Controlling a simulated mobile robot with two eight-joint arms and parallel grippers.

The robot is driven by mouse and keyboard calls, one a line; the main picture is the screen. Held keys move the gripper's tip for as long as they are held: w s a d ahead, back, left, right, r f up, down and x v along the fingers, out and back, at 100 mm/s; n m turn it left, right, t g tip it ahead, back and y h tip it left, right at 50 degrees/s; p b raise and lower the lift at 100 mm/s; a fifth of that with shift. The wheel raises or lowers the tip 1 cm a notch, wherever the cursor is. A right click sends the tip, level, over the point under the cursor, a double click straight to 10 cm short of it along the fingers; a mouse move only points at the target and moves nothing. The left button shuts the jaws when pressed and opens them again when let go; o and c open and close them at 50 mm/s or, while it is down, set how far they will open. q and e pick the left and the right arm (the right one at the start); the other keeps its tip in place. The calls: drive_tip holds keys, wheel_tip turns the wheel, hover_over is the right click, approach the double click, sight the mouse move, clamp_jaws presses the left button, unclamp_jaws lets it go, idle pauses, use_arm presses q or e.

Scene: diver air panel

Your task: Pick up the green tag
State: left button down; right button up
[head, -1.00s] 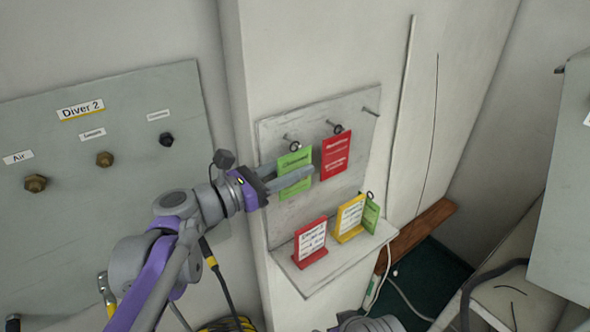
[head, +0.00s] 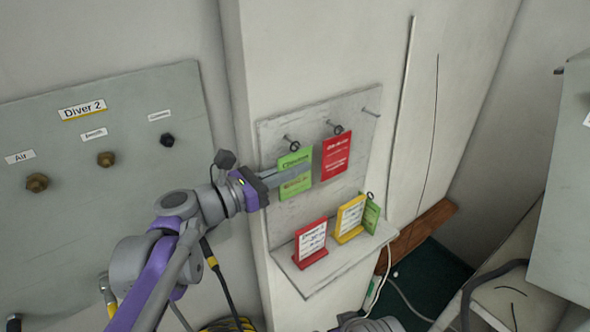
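A green tag (head: 295,187) hangs from the left peg of the grey tag board (head: 275,215), by a dark ring at its top. My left gripper (head: 290,176) reaches in from the left at the tag's mid-height. One finger crosses the tag's front face; the other is mostly hidden behind it. The fingers look closed together on the tag. A second green tag (head: 371,214) with a ring stands on the board's small shelf, partly behind a yellow card.
A red tag (head: 336,156) hangs close to the right on the middle peg; the right peg (head: 371,111) is bare. A red card (head: 311,241) and a yellow card (head: 350,217) stand on the shelf. The Diver 2 panel (head: 100,220) is at left.

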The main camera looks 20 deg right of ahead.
use_arm(q)
drive_tip(key=shift+r, duration=0.2)
use_arm(e)
drive_tip(key=shift+f, duration=0.15)
use_arm(q)
drive_tip(key=s+d+b, duration=0.1)
drive_tip(key=s+d, duration=0.2)
drive_tip(key=s, duration=0.5)
drive_tip(key=s+d, duration=0.3)
drive_tip(key=s, duration=0.6)
drive_tip(key=shift+b, duration=0.35)
use_arm(e)
drive_tip(key=shift+s+f, duration=0.25)
drive_tip(key=shift+f, duration=0.3)
drive_tip(key=shift+s+f, duration=0.2)
drive_tip(key=shift+f, duration=0.35)
use_arm(q)
drive_tip(key=shift+d+r, duration=0.1)
use_arm(e)
drive_tip(key=shift+s, duration=0.1)
